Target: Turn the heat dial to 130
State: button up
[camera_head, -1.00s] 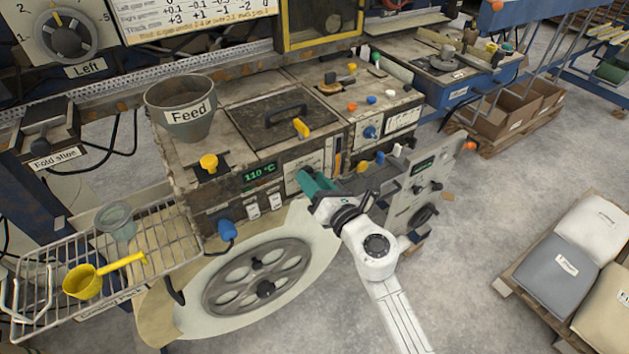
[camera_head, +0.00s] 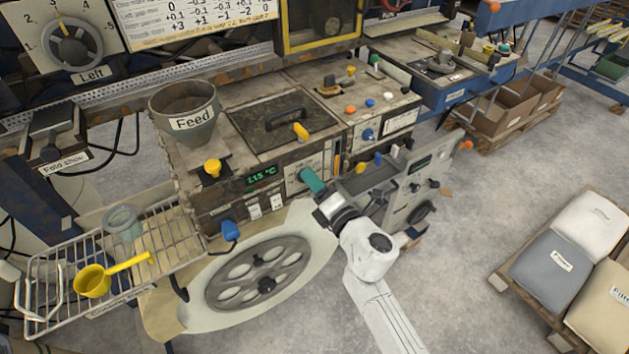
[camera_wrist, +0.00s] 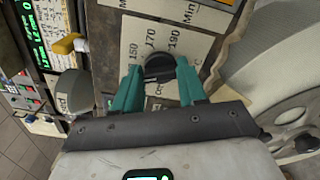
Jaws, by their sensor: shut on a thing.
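The heat dial (camera_wrist: 158,68) is a dark round knob on a pale scale plate marked 150, 170 and 190, seen in the wrist view. My gripper (camera_wrist: 158,80) has its two green fingers on either side of the knob and is shut on it. In the head view my gripper (camera_head: 312,182) reaches the front of the machine, and its fingers hide the knob there. The green display (camera_head: 262,175) on the machine's front, left of my gripper, reads 115 °C.
A grey Feed hopper (camera_head: 187,115) stands on the machine's left. A large spoked wheel (camera_head: 258,274) sits below the panel. A wire basket (camera_head: 165,235) with a yellow scoop (camera_head: 95,280) is at left.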

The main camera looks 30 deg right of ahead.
jog(key=shift+d+f+m, duration=0.1)
jog(key=shift+m, duration=0.3)
jog(key=o, duration=1.1)
jog(key=shift+c, duration=0.2)
jog(key=s, duration=1)
jog(key=shift+s+b, duration=0.3)
jog(key=shift+s, duration=0.1)
